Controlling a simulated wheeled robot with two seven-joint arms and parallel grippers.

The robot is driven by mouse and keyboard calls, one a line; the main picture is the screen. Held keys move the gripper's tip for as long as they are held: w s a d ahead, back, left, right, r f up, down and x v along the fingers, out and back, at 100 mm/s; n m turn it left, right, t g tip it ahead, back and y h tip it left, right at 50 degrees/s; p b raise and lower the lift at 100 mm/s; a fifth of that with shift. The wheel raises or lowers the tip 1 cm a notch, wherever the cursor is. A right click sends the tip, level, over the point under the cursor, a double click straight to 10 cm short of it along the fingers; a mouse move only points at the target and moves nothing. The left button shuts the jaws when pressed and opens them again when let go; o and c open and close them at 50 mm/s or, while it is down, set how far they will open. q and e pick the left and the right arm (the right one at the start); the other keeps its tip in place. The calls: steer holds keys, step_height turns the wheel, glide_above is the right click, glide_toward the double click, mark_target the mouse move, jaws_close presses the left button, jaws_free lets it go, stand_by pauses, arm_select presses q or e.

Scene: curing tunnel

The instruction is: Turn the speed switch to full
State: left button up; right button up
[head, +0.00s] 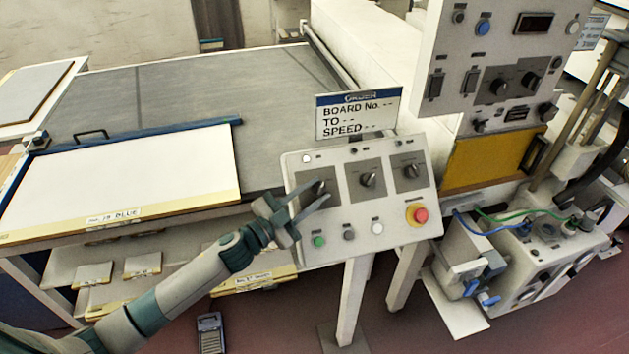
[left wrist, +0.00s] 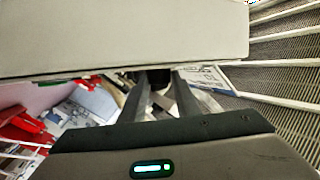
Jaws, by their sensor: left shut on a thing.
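A sloped control panel (head: 355,215) stands on a post in the middle of the head view. It has three rotary switches in a row: a left one (head: 319,187), a middle one (head: 367,180) and a right one (head: 410,171). Their small labels are too small to read. My left gripper (head: 320,193) reaches in from the left and is shut on the left switch's knob, which its fingers partly hide. In the left wrist view the two fingers (left wrist: 158,90) meet a dark part under the pale panel edge. My right gripper is not in view.
A sign (head: 358,114) above the panel reads "BOARD No. - -", "TO - -", "SPEED - -". Buttons and a red emergency stop (head: 420,215) sit below the switches. A conveyor bed (head: 190,95) with a white board (head: 130,175) lies to the left; a taller control cabinet (head: 500,60) is right.

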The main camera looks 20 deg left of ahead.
arm_select(q)
steer(key=shift+w+a+r+m+g+h+p, duration=0.15)
steer(key=shift+r+m+g+h+p, duration=0.25)
steer(key=shift+m+g, duration=0.3)
steer(key=shift+f+m+g+h+p, duration=0.15)
steer(key=shift+m+g+h+p, duration=0.25)
steer(key=shift+m+g, duration=0.25)
steer(key=shift+w+a+m+g, duration=0.15)
steer(key=shift+m+g, duration=0.7)
steer(key=shift+g, duration=0.5)
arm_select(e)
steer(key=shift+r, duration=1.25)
arm_select(q)
steer(key=shift+m+g+h, duration=0.4)
steer(key=shift+m+g, duration=0.1)
steer(key=shift+g, duration=0.1)
steer(key=o, duration=1)
steer(key=shift+o, duration=0.2)
